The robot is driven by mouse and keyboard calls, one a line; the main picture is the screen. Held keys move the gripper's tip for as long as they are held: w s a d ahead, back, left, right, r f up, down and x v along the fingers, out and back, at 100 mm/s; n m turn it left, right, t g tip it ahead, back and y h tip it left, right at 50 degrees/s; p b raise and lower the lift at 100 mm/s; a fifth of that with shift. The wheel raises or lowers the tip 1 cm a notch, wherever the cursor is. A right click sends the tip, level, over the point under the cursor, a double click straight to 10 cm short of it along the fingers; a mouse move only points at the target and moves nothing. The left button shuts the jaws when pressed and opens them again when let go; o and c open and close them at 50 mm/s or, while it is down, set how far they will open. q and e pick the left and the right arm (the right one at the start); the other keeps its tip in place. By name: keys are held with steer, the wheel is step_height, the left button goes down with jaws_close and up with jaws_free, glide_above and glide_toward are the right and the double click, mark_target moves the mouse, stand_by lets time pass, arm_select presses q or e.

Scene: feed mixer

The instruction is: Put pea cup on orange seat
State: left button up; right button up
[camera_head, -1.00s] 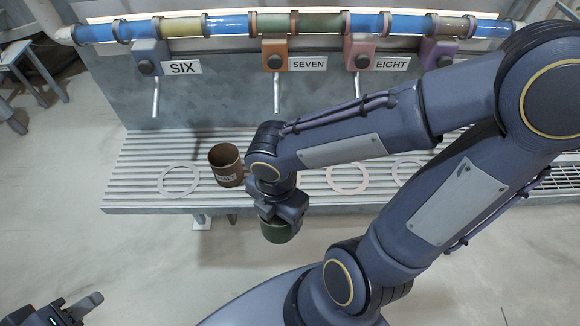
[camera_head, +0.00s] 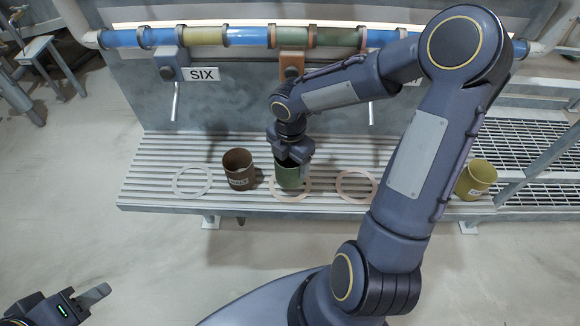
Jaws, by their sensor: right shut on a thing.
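The green cup (camera_head: 289,175), which I take for the pea cup, is in my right gripper (camera_head: 291,157). The gripper comes from above and is shut on the cup. The cup is upright at the orange seat (camera_head: 304,193), a flat ring on the slatted bench; the cup hides part of the ring. I cannot tell whether its base touches the bench. My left gripper (camera_head: 92,299) is at the bottom left, away from the bench; its opening is unclear.
A brown labelled cup (camera_head: 239,171) stands just left of the green cup. A pale ring (camera_head: 192,183) and a pink ring (camera_head: 357,185) lie bare on the bench. A yellow-green cup (camera_head: 475,180) is at the right. An orange dispenser (camera_head: 292,61) hangs behind, partly covered by my arm.

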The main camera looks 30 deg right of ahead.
steer(key=shift+w+f, duration=0.15)
steer(key=shift+f, duration=1.75)
steer(key=shift+f, duration=0.2)
steer(key=o, duration=1)
steer(key=shift+r, duration=0.15)
